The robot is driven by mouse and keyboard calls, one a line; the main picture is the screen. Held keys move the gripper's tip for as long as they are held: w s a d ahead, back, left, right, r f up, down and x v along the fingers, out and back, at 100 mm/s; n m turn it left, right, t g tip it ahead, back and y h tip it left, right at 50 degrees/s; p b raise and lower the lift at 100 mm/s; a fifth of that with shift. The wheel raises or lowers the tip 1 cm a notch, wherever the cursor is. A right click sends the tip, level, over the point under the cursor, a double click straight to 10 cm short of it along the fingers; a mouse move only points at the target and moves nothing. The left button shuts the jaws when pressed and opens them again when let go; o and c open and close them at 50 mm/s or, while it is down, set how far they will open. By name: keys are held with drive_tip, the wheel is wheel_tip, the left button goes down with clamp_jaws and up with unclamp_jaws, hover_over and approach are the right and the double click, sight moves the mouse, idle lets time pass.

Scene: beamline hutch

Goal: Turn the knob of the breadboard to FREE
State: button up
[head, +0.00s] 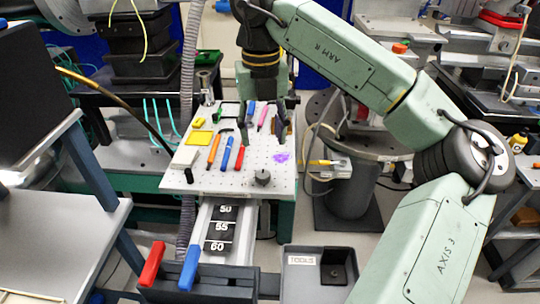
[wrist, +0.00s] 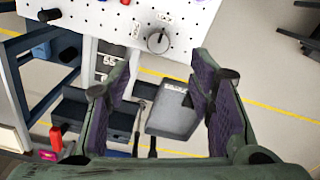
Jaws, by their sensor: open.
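The breadboard (head: 180,180) is a white plate with a grid of holes, and its front part shows at the top of the wrist view (wrist: 205,12). Its knob (head: 262,177) is a small grey round one near the front right corner. In the head view the gripper is over the board's back part.
Pens (head: 226,153), a yellow square (head: 199,137) and other small items lie on the board. A rail with numbers (head: 220,231) runs forward from it. A grey TOOLS tray (head: 303,278) and a bin with red and blue handles (head: 205,284) stand in front.

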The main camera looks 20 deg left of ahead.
sight(263, 174)
wheel_tip(263, 174, down, 11)
drive_tip(key=shift+s+r+p, duration=0.15)
drive_tip(key=shift+r+p, duration=0.05)
drive_tip(key=shift+p, duration=0.8)
drive_tip(key=shift+c, duration=0.3)
drive_tip(key=c, duration=1.1)
